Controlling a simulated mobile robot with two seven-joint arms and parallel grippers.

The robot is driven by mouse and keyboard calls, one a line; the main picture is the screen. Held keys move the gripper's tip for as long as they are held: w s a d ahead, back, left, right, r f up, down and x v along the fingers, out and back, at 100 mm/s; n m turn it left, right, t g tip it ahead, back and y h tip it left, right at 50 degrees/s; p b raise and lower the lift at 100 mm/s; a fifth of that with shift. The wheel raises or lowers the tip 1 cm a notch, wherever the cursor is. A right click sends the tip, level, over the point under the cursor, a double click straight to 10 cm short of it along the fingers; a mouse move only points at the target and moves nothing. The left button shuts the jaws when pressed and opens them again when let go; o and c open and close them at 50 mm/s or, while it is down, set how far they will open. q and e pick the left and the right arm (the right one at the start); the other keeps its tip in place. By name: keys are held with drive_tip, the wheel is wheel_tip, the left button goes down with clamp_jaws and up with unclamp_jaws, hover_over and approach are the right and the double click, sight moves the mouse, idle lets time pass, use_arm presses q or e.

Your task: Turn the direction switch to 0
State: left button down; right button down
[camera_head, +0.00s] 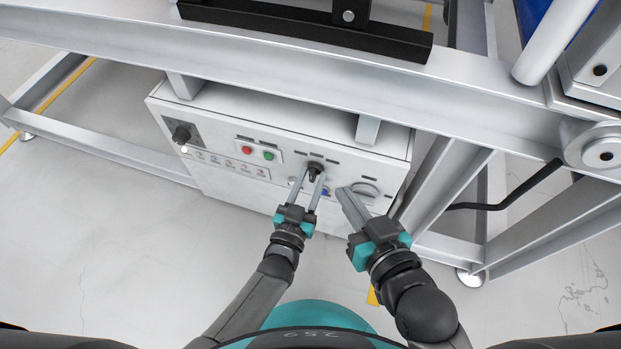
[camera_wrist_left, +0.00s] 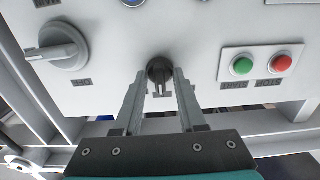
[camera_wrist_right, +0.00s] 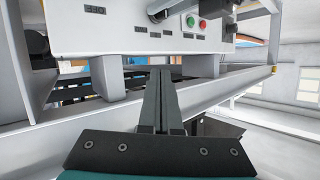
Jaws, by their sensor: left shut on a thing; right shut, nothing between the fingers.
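The direction switch, a small black rotary knob (camera_head: 315,167), is on the front of the white control box (camera_head: 225,193). It also shows in the left wrist view (camera_wrist_left: 160,72), which sees the panel upside down. My left gripper (camera_head: 312,174) is shut on this knob, one finger at each side of its handle. The labels around the knob are too small to read. My right gripper (camera_head: 343,190) is shut and empty, close to the large grey rotary switch (camera_head: 365,191) on the box's right. In the right wrist view its fingers (camera_wrist_right: 160,72) are together.
A red button (camera_head: 247,150) and a green button (camera_head: 269,155) are left of the knob. Metal frame beams (camera_head: 290,69) run above and beside the box. The floor in front is clear.

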use_arm(q)
drive_tip(key=c, duration=0.9)
unclamp_jaws()
drive_tip(key=shift+o, duration=0.2)
drive_tip(key=shift+s, duration=0.1)
drive_tip(key=shift+s+a, duration=0.1)
drive_tip(key=shift+s, duration=0.1)
drive_tip(key=shift+s+a+p, duration=0.2)
drive_tip(key=shift+s+p, duration=0.25)
drive_tip(key=shift+s, duration=0.2)
drive_tip(key=p+v, duration=0.3)
drive_tip(key=v, duration=1)
drive_tip(key=shift+s+p, duration=0.15)
drive_tip(key=shift+p, duration=0.2)
use_arm(e)
drive_tip(key=s+d+g+h, duration=0.4)
drive_tip(key=d+g, duration=0.3)
drive_tip(key=d, duration=0.2)
drive_tip(key=shift+s+f+g, duration=0.3)
drive_tip(key=shift+s, duration=0.4)
drive_tip(key=shift+a, duration=0.1)
